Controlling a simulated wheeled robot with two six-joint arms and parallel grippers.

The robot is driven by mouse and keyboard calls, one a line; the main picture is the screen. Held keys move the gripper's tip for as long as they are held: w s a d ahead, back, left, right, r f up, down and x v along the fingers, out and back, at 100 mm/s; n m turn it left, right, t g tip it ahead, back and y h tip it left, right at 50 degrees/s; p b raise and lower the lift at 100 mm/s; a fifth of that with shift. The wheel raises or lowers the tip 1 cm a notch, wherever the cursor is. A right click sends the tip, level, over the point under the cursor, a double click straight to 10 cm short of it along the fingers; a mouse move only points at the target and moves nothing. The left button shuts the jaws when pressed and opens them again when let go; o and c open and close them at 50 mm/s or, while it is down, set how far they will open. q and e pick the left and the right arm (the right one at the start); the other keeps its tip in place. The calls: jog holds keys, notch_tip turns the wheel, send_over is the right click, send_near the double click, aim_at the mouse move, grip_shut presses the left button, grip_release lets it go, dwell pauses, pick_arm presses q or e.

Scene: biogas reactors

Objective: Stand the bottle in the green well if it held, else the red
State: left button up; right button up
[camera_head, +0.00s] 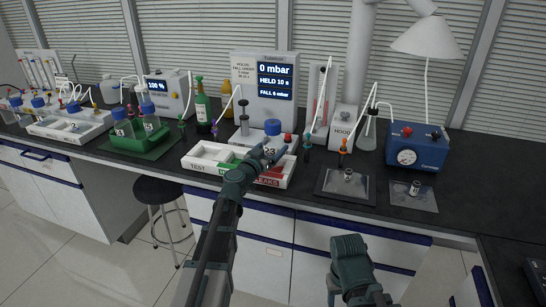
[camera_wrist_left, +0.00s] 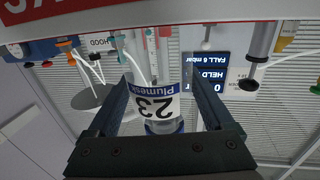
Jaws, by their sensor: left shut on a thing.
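A clear bottle with a blue cap (camera_head: 272,127) and a white label reading 23 is in my left gripper (camera_head: 262,158). In the left wrist view the fingers stand on both sides of the bottle's label (camera_wrist_left: 155,106), the picture being upside down. The bottle looks upright, above or at the back of the white tray (camera_head: 190,163). The tray has a TEST part at left, a green well (camera_head: 228,163) in the middle and a red well (camera_head: 268,182) marked LEAKS at right, partly hidden by my arm. The display (camera_head: 276,80) reads 0 mbar, HELD 10 s, FALL 6 mbar.
A sign (camera_head: 243,72) left of the display gives the holding limit, too small to read surely. A green bottle rack (camera_head: 140,140) stands left, a blue pump (camera_head: 417,148) right. My right arm is low at front.

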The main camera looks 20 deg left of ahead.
aim_at(273, 155)
pick_arm(q)
jog(key=shift+s+f+b, duration=0.1)
jog(key=shift+f+b, duration=1.65)
jog(key=shift+f, duration=0.2)
jog(key=o, duration=1.3)
jog(key=shift+r, duration=0.1)
jog(key=shift+o, duration=0.2)
jog(key=shift+r, duration=0.25)
jog(key=v, duration=1.2)
jog(key=shift+s+f, duration=0.1)
